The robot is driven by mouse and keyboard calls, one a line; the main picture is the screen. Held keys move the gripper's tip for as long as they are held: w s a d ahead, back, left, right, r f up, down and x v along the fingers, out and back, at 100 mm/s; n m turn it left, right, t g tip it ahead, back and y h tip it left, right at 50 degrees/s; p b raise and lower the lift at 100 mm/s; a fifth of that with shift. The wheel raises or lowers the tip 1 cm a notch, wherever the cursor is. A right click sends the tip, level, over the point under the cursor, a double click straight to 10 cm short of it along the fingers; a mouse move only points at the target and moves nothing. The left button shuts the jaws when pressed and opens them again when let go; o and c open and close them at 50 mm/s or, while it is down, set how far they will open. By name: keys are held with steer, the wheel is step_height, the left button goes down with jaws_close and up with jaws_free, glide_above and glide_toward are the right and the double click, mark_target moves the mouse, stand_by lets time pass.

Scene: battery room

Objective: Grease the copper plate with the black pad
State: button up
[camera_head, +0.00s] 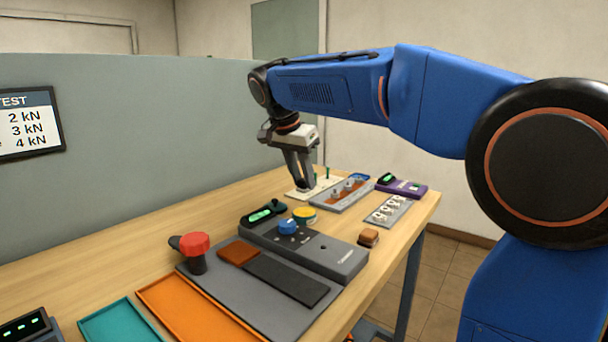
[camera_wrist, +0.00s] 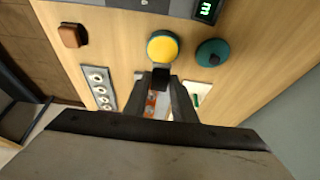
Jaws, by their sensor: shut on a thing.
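My gripper (camera_head: 303,186) reaches down over the far part of the bench. In the wrist view its fingers (camera_wrist: 161,88) are shut on a small dark block, which looks like the black pad (camera_wrist: 161,77). The pad is close to a round yellow-topped tin (camera_wrist: 163,47), also in the head view (camera_head: 304,214); whether they touch is unclear. A flat copper-brown plate (camera_head: 238,251) lies on a grey board beside a long dark slab (camera_head: 286,279). A grey tray with copper-coloured strips (camera_head: 345,191) stands right of my gripper and is partly hidden between the fingers in the wrist view.
A grey console with a blue knob (camera_head: 288,227) stands mid-bench. A red knob (camera_head: 195,245), orange tray (camera_head: 190,310) and teal tray (camera_head: 122,325) are nearer. A brown block (camera_head: 368,237), white-socket strip (camera_head: 388,211) and purple device (camera_head: 402,187) line the right side. A partition (camera_head: 130,170) backs the bench.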

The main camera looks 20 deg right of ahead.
mark_target(300, 191)
steer(key=shift+f, duration=2.55)
steer(key=shift+f, duration=0.6)
stand_by(0.4)
steer(key=shift+r, duration=3.55)
